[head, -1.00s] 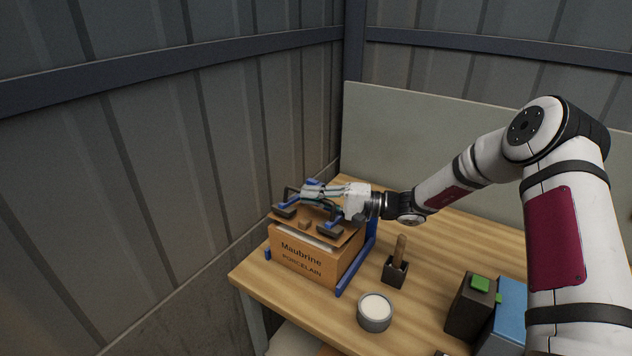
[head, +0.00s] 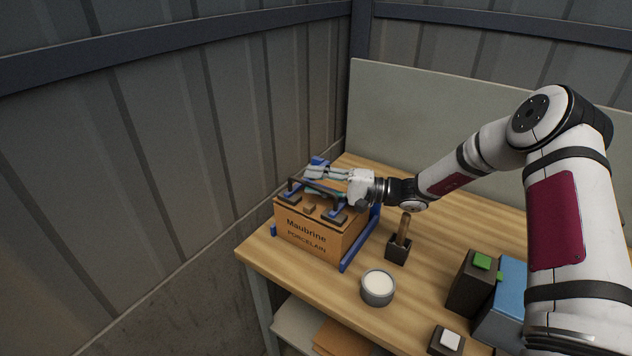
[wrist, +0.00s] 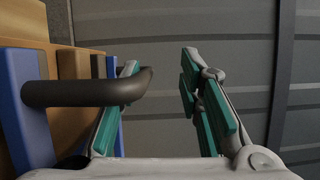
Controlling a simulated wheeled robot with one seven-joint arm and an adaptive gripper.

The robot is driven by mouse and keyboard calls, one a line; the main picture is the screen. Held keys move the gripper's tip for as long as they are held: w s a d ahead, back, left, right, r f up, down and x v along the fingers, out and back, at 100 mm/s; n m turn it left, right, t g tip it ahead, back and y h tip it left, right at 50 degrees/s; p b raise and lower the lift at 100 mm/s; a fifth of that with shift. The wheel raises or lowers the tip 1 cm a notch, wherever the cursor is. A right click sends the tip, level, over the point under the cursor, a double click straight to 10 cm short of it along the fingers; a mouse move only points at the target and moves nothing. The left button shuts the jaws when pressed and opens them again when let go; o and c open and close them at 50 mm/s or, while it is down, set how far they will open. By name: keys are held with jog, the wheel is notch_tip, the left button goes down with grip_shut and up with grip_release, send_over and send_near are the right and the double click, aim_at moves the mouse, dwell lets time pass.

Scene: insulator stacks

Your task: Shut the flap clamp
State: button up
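The brown carton marked "Maubrine PORCELAIN" (head: 306,231) sits in a blue frame (head: 356,246) at the table's left end. The flap clamp lies across its top, with a dark bar (head: 316,188) and dark pads (head: 335,216) on the cardboard flap. The flap looks nearly flat on the carton. My gripper (head: 312,173) is just above and behind the bar, fingers pointing left. In the wrist view my gripper (wrist: 165,85) is open, with teal pads apart. The dark bar (wrist: 75,93) crosses in front of the left finger, its bent end reaching into the gap. I cannot tell whether they touch.
A brush-like wooden handle stands in a dark holder (head: 397,251) right of the carton. A round grey pot (head: 377,291) with white contents stands nearer. Dark and blue boxes (head: 503,303) stand at right. A corrugated wall (head: 150,160) is close at left.

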jog(key=shift+r, duration=0.1)
jog(key=v, duration=1.2)
jog(key=s+a+r+n+g+h, duration=0.2)
jog(key=s+r+g+h, duration=0.15)
jog(key=s, duration=0.35)
jog(key=s+a+r+n+g+h, duration=0.2)
jog(key=s+a+r+h, duration=0.1)
jog(key=s+r+h, duration=0.3)
jog(key=s+d+r+t+h, duration=0.3)
jog(key=s+d+r+h, duration=0.1)
jog(key=s, duration=0.6)
jog(key=s+d+r+t+h+b, duration=0.1)
jog(key=s+d+r+t+h, duration=0.2)
jog(key=s, duration=0.7)
notch_tip(320, 180, up, 2)
jog(key=shift+d+r+m+t+h, duration=0.1)
jog(key=shift+d+m+t+h, duration=0.4)
jog(key=shift+d, duration=0.7)
